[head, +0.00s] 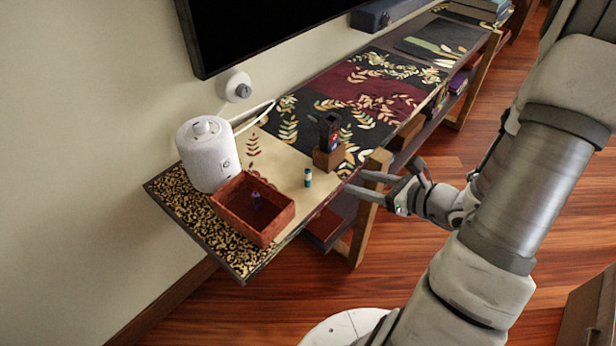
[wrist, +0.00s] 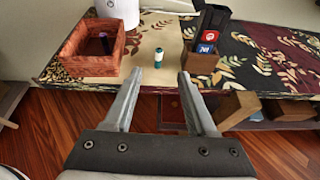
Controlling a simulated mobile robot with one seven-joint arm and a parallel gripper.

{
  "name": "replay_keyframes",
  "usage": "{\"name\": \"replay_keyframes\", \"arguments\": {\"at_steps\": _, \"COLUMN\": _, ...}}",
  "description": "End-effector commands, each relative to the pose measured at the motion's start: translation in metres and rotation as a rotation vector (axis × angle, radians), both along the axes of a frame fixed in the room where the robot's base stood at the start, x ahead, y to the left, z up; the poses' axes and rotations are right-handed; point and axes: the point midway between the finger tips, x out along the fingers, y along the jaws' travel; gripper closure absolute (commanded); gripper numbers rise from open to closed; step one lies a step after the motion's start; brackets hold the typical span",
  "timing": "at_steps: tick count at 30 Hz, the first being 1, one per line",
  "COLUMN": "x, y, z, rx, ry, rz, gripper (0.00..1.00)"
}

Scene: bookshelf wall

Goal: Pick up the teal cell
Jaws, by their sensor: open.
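The teal cell (head: 308,178) is a small upright cylinder with a teal body and a pale band. It stands on the patterned shelf top near its front edge, between the red-brown box and the wooden holder. In the wrist view the teal cell (wrist: 158,56) shows beyond my fingertips, roughly between them. My gripper (head: 372,182) is open and empty, in front of the shelf edge and to the right of the cell in the head view. In the wrist view my gripper (wrist: 160,76) has its two fingers spread apart, with a gap to the cell.
A red-brown open box (head: 277,218) holds a small dark purple item (head: 256,200). A white cylindrical device (head: 207,155) stands behind it. A wooden holder (head: 328,158) with dark items stands right of the cell. The shelf edge and wooden post (head: 367,215) are close to my gripper.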

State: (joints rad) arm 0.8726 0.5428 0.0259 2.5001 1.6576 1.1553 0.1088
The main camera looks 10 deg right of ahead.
Motion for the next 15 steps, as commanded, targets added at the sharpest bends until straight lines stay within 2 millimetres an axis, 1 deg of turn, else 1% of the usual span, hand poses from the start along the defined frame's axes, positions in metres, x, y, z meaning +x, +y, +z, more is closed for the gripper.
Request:
{"name": "replay_keyframes", "arguments": {"at_steps": 1, "x": 0.008, "y": 0.008, "z": -0.007, "rx": 0.001, "ry": 0.000, "rz": 0.007, "gripper": 0.44}}
{"name": "replay_keyframes", "arguments": {"at_steps": 9, "x": 0.053, "y": 0.038, "z": -0.030, "rx": -0.002, "ry": -0.001, "rz": 0.010, "gripper": 0.44}}
{"name": "replay_keyframes", "arguments": {"at_steps": 12, "x": 0.066, "y": 0.046, "z": -0.036, "rx": -0.002, "ry": -0.001, "rz": 0.007, "gripper": 0.44}}
{"name": "replay_keyframes", "arguments": {"at_steps": 15, "x": 0.074, "y": 0.051, "z": -0.039, "rx": -0.002, "ry": -0.002, "rz": 0.007, "gripper": 0.44}}
